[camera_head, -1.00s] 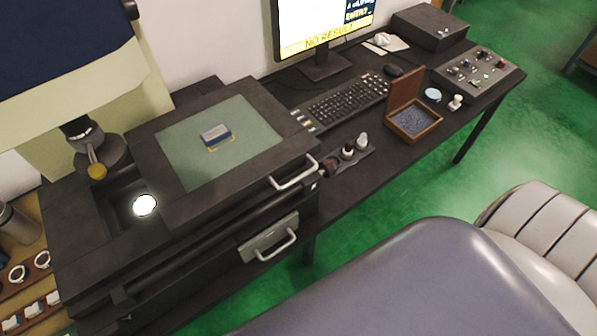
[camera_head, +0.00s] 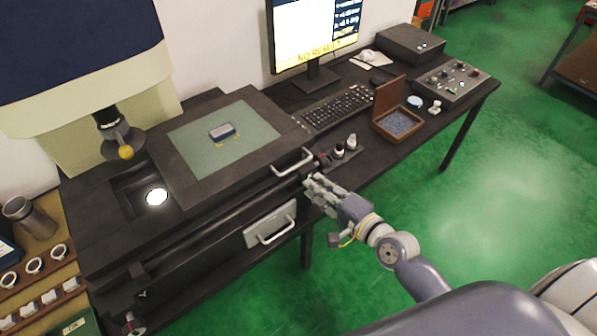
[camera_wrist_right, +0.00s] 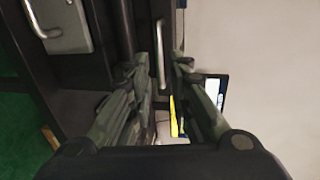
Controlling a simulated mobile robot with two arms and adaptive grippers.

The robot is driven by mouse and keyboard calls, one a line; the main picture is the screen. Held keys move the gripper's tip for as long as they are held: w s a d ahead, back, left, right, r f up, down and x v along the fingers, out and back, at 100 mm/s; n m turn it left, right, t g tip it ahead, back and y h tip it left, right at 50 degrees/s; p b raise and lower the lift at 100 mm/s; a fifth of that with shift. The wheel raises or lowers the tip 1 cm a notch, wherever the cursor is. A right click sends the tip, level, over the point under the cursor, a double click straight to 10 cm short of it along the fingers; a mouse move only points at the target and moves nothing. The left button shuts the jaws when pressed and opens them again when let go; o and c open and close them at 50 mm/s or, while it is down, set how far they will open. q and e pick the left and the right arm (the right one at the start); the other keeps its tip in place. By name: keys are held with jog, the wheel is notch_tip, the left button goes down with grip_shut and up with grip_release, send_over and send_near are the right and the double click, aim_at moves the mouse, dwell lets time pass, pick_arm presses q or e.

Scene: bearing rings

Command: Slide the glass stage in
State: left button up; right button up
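The glass stage is a dark frame (camera_head: 165,158) with a pale green glass plate (camera_head: 200,155), pulled to the right of the lit round spot (camera_head: 157,196) under the microscope lens. A small blue-grey block (camera_head: 222,132) sits on the glass. A silver bar handle (camera_head: 293,162) is on the stage's front right edge. My right gripper (camera_head: 312,183) is beside this handle, and its exact contact is unclear. In the right wrist view its fingers (camera_wrist_right: 161,68) are apart, with the handle (camera_wrist_right: 160,38) showing between and beyond them. My left gripper is not in view.
A drawer handle (camera_head: 277,231) sits lower on the cabinet front. A keyboard (camera_head: 337,107), a monitor (camera_head: 315,35) and an open wooden box (camera_head: 397,122) are farther along the desk. Racks of rings (camera_head: 35,265) are at left.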

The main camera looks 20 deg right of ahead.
aim_at(292, 167)
jog(key=p+x, duration=0.1)
jog(key=x, duration=1)
jog(key=shift+d, duration=0.15)
grip_shut()
